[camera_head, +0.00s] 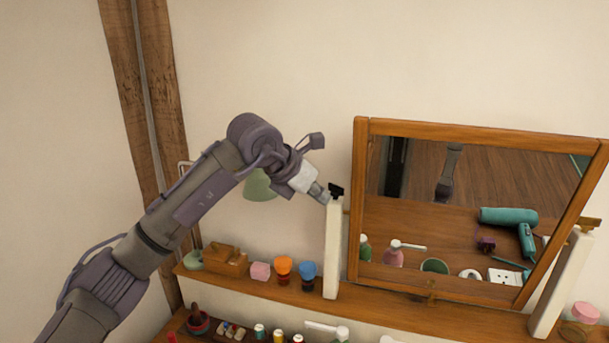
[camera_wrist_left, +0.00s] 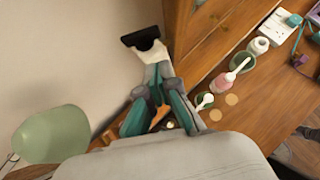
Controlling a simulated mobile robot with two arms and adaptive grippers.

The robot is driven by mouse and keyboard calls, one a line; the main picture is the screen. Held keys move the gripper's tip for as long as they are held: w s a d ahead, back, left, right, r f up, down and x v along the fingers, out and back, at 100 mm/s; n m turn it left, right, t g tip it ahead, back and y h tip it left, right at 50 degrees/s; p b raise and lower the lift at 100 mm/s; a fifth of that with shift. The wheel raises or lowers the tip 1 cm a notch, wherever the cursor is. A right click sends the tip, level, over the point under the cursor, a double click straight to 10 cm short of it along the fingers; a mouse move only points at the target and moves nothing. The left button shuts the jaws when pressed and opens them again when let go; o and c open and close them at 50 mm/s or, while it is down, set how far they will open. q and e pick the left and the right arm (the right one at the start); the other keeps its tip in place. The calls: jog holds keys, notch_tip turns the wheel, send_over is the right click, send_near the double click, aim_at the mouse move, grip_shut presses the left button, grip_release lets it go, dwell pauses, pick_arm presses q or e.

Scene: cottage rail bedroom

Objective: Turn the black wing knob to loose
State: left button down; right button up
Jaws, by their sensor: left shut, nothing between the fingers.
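The black wing knob (camera_head: 336,190) sits at the top of the white left post (camera_head: 332,250) of the tilted mirror. It also shows in the left wrist view (camera_wrist_left: 140,37), just beyond my fingertips. My left gripper (camera_head: 323,196) is beside the knob, on its left and slightly below its top. In the left wrist view my left gripper (camera_wrist_left: 158,72) has its fingertips together with nothing between them, close to the white post top. I cannot tell whether they touch the post. My right gripper is in neither view.
The wood-framed mirror (camera_head: 360,200) stands on a wooden shelf (camera_head: 395,301) between two white posts. A green lamp shade (camera_head: 259,187) hangs behind my left wrist. Orange and blue jars (camera_head: 284,266) and a wooden box (camera_head: 226,259) stand left of the post. The wall above is clear.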

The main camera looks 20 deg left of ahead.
aim_at(341, 189)
pick_arm(q)
jog(key=w+d, duration=0.1)
jog(key=w+p, duration=0.1)
jog(key=shift+w+d+r, duration=0.2)
jog(key=shift+w+d, duration=0.15)
jog(key=shift+w, duration=0.05)
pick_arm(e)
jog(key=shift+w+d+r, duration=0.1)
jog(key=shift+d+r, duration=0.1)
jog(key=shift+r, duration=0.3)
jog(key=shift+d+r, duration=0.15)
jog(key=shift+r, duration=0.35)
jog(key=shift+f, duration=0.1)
pick_arm(q)
jog(key=shift+w+d+n+y+b, duration=0.25)
jog(key=shift+n+y+b, duration=0.15)
jog(key=shift+n+b, duration=0.25)
jog(key=shift+d+n+t+y+b, duration=0.2)
jog(key=shift+n+t+y+b, duration=0.45)
jog(key=shift+b, duration=0.5)
jog(key=shift+d+r+b, duration=0.1)
jog(key=shift+r+b, duration=0.15)
jog(key=shift+b, duration=0.55)
jog(key=shift+d+r, duration=0.1)
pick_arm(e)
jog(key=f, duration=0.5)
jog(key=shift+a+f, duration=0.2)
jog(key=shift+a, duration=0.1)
pick_arm(q)
jog(key=shift+d+r, duration=0.1)
